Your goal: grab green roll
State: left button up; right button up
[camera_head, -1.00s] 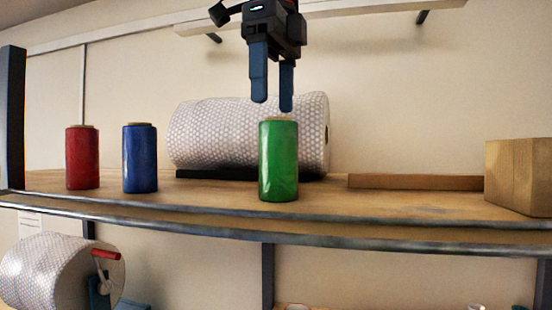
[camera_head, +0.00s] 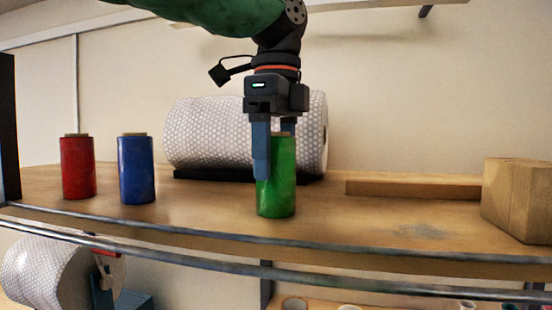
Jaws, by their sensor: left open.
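The green roll (camera_head: 283,190) stands upright on the wooden shelf (camera_head: 380,220), near the middle of the view. My left gripper (camera_head: 274,165) points straight down over it from above. Its blue fingers are open and reach down around the upper part of the roll. One finger is in front of the roll's left side and hides part of it. The other finger is mostly hidden behind the roll's top, so I cannot tell whether it touches. My right gripper is not in view.
A blue roll (camera_head: 136,170) and a red roll (camera_head: 77,168) stand to the left. A large bubble-wrap roll (camera_head: 210,135) lies close behind the green roll. A flat cardboard piece (camera_head: 410,188) and a carton (camera_head: 520,200) are to the right. The shelf's front edge is close.

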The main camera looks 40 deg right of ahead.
pick_arm(q)
jog(key=shift+f, duration=0.15)
jog(key=shift+w+d+f, duration=0.1)
jog(key=shift+w+f, duration=0.05)
jog(key=shift+f, duration=0.05)
jog(key=shift+r, duration=0.1)
jog(key=c, duration=1.2)
